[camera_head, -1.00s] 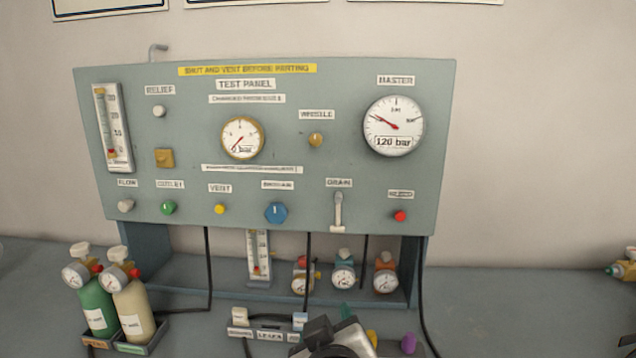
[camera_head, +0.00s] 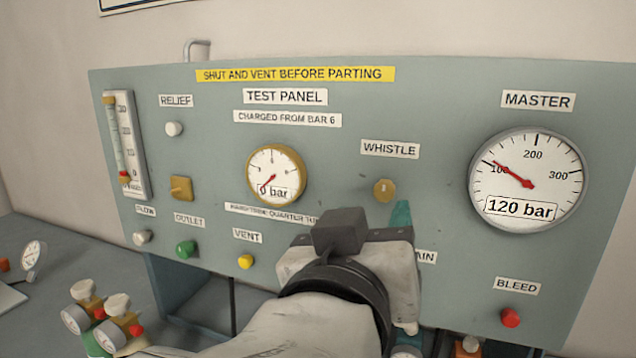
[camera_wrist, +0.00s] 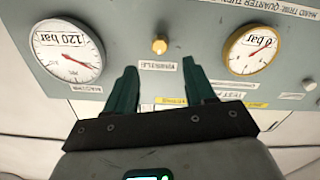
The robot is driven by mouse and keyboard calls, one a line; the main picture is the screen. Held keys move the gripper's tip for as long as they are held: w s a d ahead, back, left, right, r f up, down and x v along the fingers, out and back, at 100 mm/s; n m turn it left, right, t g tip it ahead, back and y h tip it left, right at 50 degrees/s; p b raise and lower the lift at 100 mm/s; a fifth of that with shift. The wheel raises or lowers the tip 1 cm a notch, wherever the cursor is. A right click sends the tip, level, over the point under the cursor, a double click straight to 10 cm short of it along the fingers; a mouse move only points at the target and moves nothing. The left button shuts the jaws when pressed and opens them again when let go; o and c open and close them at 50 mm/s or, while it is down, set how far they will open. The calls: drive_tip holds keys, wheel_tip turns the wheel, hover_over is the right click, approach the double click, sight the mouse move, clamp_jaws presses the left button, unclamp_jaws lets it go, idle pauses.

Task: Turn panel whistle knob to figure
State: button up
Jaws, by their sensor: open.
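The whistle knob (camera_head: 384,190) is a small round brass knob on the grey-green test panel (camera_head: 460,110), under the WHISTLE label (camera_head: 390,149). In the wrist view the whistle knob (camera_wrist: 159,46) appears upside down, just beyond the fingertips and between their lines. My gripper (camera_wrist: 160,80) is open and empty, with two dark green fingers apart. In the head view my gripper (camera_head: 400,215) is just below the knob, one green fingertip showing. I see no contact with the knob. My wrist hides the panel's lower middle.
The master gauge (camera_head: 530,185) reads 120 bar, right of the knob. The brass-rimmed gauge (camera_head: 276,174) reads 0 bar, left of it. A red bleed button (camera_head: 510,317), yellow vent knob (camera_head: 245,261) and green outlet knob (camera_head: 186,249) stick out below.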

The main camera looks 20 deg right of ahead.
sight(383, 193)
drive_tip(key=p+x, duration=0.2)
drive_tip(key=x, duration=0.6)
drive_tip(key=shift+w+d, duration=0.15)
drive_tip(key=shift+w, duration=0.05)
drive_tip(key=shift+c, duration=0.2)
clamp_jaws()
